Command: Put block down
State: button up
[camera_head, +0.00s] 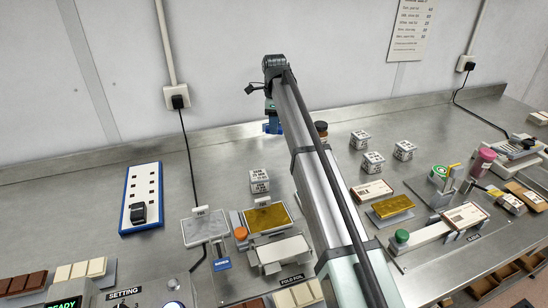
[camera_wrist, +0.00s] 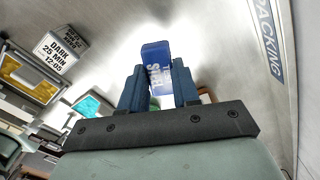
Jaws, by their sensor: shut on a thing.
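In the wrist view my gripper (camera_wrist: 159,80) has its two dark blue fingers closed on the sides of a blue block (camera_wrist: 155,54) with white lettering. The block sticks out past the fingertips. In the head view my arm reaches towards the back wall, and blue parts of the gripper end (camera_head: 272,122) show low near the back of the bench (camera_head: 220,150). The arm partly hides the block there. I cannot tell whether the block touches the bench.
A white lettered block (camera_head: 259,181) stands left of my arm; it also shows in the wrist view (camera_wrist: 60,50). Several similar blocks (camera_head: 373,161) stand to the right. A blue-edged board (camera_head: 142,197) lies at left. A dark jar (camera_head: 321,130) is close beside my arm.

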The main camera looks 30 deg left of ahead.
aim_at(274, 157)
jog(key=n, duration=0.5)
jog(key=shift+f, duration=5)
jog(key=o, duration=1)
jog(key=shift+f, duration=0.15)
notch_tip(274, 157, up, 12)
jog(key=shift+r, duration=0.2)
